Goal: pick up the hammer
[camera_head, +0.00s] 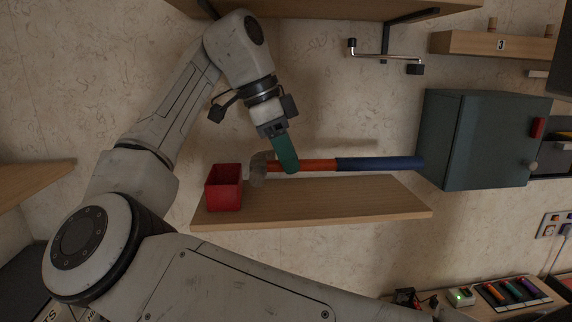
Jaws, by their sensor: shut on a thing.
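The hammer (315,165) shows in the head view, lying about level, with an orange shaft, a blue grip and a grey head at its left end. My gripper (287,163) reaches down to it from above, with green fingers. It is shut on the orange shaft close to the head. The fingers hide part of the shaft. The hammer is above the wooden shelf (330,203); I cannot tell whether it touches anything behind it. The right end of the blue grip meets the edge of the dark cabinet in the picture.
A red box (224,188) stands on the shelf's left end, close to the hammer head. A dark teal cabinet (478,140) is on the wall to the right. A wooden shelf (330,8) is above. A metal crank (385,56) sits at upper right.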

